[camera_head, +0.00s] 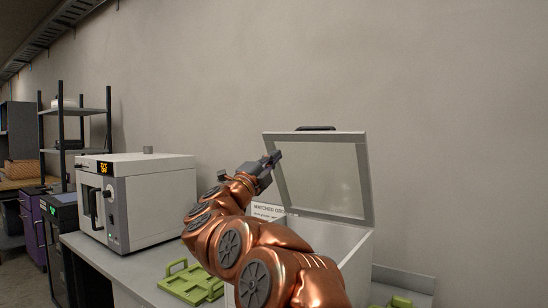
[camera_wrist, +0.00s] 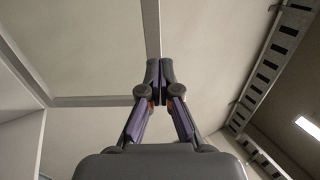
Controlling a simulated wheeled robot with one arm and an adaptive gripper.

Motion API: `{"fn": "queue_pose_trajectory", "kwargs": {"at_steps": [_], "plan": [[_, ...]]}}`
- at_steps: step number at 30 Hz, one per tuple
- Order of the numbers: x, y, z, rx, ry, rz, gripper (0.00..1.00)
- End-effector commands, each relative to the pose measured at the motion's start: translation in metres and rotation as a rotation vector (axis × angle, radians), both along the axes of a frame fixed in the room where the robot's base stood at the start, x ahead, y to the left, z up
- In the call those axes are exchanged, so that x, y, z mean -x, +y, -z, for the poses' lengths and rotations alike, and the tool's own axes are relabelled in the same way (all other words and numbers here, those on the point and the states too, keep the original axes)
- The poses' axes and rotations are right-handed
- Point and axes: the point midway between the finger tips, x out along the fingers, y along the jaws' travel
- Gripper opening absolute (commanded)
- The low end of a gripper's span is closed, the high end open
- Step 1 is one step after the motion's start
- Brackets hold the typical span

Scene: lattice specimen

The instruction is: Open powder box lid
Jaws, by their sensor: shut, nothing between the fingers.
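The powder box (camera_head: 352,262) is a pale box on the bench, partly hidden behind my arm. Its lid (camera_head: 369,180), a grey frame around a clear panel with a dark handle (camera_head: 315,128) on its top edge, stands raised, nearly upright at the back of the box. My gripper (camera_head: 277,157) is by the lid's left frame bar, above the box. In the wrist view my gripper (camera_wrist: 160,72) has its fingertips together and empty, with the lid's frame (camera_wrist: 95,101) behind them. I cannot tell whether the fingers touch the lid.
A white oven-like instrument (camera_head: 145,200) stands on the bench to the left. A green tray (camera_head: 190,281) lies between it and the box, and another green piece (camera_head: 400,302) is at the lower right. A shelf rack (camera_head: 75,112) and purple drawers (camera_head: 33,230) stand farther left. The wall behind is bare.

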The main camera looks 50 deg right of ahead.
Motion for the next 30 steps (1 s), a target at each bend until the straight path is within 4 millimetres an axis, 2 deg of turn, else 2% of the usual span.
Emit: {"fn": "queue_pose_trajectory", "kwargs": {"at_steps": [6, 18, 24, 30], "plan": [[-0.002, -0.031, -0.016, 0.000, 0.003, 0.001, 0.00], [-0.005, -0.080, -0.041, 0.000, 0.004, 0.000, 0.00], [-0.006, -0.097, -0.047, -0.002, 0.006, -0.004, 0.00], [-0.006, -0.104, -0.050, -0.002, 0.005, -0.003, 0.00]]}}
